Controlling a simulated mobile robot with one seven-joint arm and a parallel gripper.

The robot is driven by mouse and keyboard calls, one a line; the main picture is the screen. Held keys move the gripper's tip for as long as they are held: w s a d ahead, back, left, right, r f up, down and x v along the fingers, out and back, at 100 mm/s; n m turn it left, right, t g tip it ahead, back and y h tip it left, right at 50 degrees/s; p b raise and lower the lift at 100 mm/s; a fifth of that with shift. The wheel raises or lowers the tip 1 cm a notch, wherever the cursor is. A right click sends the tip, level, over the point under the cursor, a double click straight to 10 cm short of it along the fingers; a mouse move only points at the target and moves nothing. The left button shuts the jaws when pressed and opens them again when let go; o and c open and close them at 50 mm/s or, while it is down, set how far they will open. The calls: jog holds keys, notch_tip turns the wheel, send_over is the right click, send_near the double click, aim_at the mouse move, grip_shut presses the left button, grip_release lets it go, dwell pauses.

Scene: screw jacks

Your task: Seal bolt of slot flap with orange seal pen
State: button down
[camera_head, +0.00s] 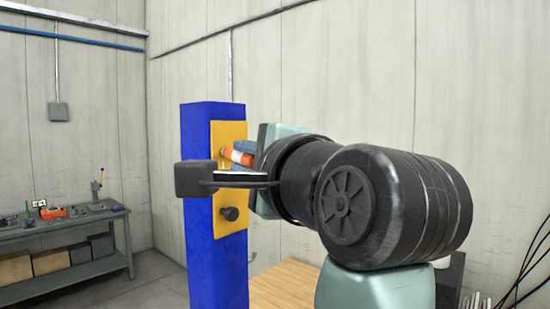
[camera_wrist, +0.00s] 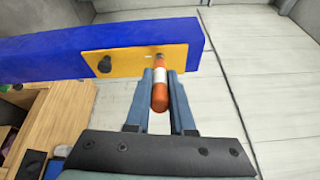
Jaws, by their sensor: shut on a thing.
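A yellow plate (camera_head: 229,184), which I take for the slot flap, is on a blue upright column (camera_head: 200,260); it also shows in the wrist view (camera_wrist: 132,65). The plate carries a dark round knob (camera_head: 231,213) low down and a small bolt (camera_head: 224,152) near its top. My gripper (camera_wrist: 160,82) is shut on the orange seal pen (camera_wrist: 160,98), which has a white band. The pen points at the upper part of the plate, its front end at or very near the bolt (camera_wrist: 159,57). I cannot tell whether they touch. In the head view my wrist partly hides the pen.
A wooden tabletop (camera_head: 285,285) stands right of the column, below my arm. A grey workbench (camera_head: 70,232) with tools and boxes is at the far left. Dark cables (camera_head: 530,265) hang at the right edge. Pale walls stand behind.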

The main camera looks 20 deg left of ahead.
jog(key=v, duration=0.7)
jog(key=shift+w, duration=0.1)
dwell(0.5)
